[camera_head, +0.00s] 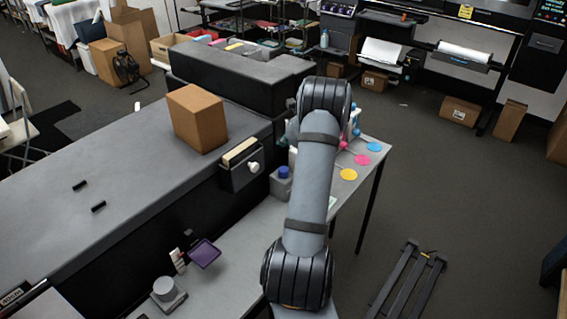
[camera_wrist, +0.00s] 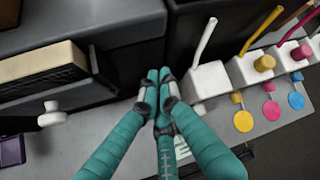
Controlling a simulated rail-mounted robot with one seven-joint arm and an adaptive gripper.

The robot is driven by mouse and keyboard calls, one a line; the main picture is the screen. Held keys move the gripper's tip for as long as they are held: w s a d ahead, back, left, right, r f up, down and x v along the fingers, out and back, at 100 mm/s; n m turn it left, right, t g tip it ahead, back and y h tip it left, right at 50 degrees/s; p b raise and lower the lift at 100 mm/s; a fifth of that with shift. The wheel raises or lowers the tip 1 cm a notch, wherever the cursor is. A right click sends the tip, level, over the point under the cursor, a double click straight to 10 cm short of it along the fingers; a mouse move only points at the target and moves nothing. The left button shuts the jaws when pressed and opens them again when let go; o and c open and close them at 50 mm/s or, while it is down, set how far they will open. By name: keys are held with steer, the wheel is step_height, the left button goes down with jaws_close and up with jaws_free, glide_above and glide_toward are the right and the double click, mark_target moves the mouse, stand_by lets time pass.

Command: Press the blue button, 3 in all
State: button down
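In the head view a blue button (camera_head: 283,172) tops a small grey box (camera_head: 280,187), just right of a dark wall-side holder. My arm stands in front of the area to its right and hides most of my gripper there. In the wrist view my gripper (camera_wrist: 158,76) has teal fingers drawn together at their tips, with nothing seen between them. No blue button shows clearly beneath the fingers there; they may cover it. Contact between fingertips and button cannot be told.
A holder with a white knob (camera_wrist: 52,115) stands left of my fingers. White containers (camera_wrist: 206,80) with tubes and yellow, pink and blue caps stand to the right, with coloured discs (camera_head: 348,174) before them. A cardboard box (camera_head: 197,118) sits on the machine.

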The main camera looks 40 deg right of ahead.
steer(key=shift+r, duration=0.1)
stand_by(0.3)
steer(key=b, duration=0.7)
glide_above(281, 167)
steer(key=s, duration=0.2)
step_height(281, 167, down, 7)
steer(key=shift+a+f, duration=0.1)
steer(key=shift+f, duration=0.1)
steer(key=shift+f+b, duration=0.55)
steer(key=shift+f, duration=0.1)
steer(key=shift+f, duration=0.1)
steer(key=shift+f+b, duration=0.3)
steer(key=shift+b, duration=0.3)
steer(key=shift+f+b, duration=0.85)
steer(key=shift+b, duration=0.05)
stand_by(0.8)
steer(key=shift+r, duration=0.1)
steer(key=shift+r+p, duration=1)
steer(key=shift+r, duration=0.2)
